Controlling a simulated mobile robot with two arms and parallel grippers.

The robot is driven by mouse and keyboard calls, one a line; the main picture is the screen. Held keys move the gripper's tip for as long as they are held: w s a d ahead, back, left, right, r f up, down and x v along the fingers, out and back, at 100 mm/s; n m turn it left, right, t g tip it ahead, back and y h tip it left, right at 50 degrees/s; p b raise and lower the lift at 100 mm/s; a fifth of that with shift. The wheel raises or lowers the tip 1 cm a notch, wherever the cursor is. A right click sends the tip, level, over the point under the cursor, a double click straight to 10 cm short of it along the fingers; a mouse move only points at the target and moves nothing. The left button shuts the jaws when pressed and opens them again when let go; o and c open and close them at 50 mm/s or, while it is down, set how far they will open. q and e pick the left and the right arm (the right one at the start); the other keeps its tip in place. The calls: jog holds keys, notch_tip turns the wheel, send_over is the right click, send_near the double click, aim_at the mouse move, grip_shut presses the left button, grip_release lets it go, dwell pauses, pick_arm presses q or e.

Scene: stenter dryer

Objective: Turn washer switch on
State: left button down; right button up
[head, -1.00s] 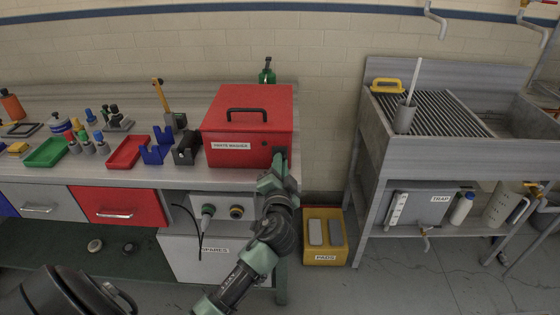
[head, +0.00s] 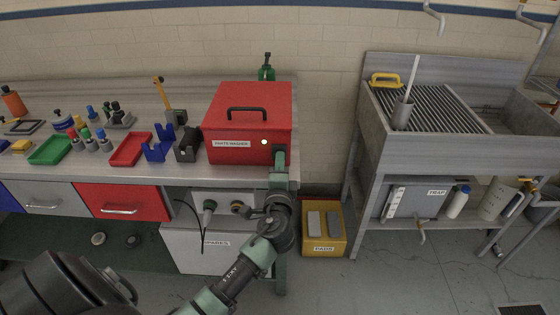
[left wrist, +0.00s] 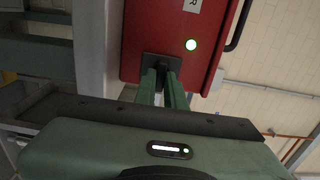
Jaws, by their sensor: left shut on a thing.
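The red parts washer (head: 246,108) stands on the bench in the head view, with a black handle on its lid and a white label on its front. A small round lamp (head: 264,142) on its front is lit; it also glows in the left wrist view (left wrist: 190,45). My left gripper (head: 279,158) is at the washer's lower right front corner. In the left wrist view its green fingers (left wrist: 165,86) are shut at a dark switch plate (left wrist: 160,62) below the lamp. The fingers hide the switch itself. My right gripper is not in view.
Green (head: 50,150) and red (head: 131,149) trays and blue holders (head: 159,145) stand left of the washer. A yellow bin (head: 323,246) is on the floor. A metal sink (head: 378,140) stands at the right, with a gap before it.

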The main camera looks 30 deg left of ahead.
pick_arm(q)
jog(key=shift+f, duration=0.1)
dwell(0.4)
jog(key=c, duration=1.5)
grip_release()
jog(key=b+v, duration=0.1)
jog(key=v, duration=0.7)
jog(key=shift+a, duration=0.1)
jog(key=shift+w, duration=0.1)
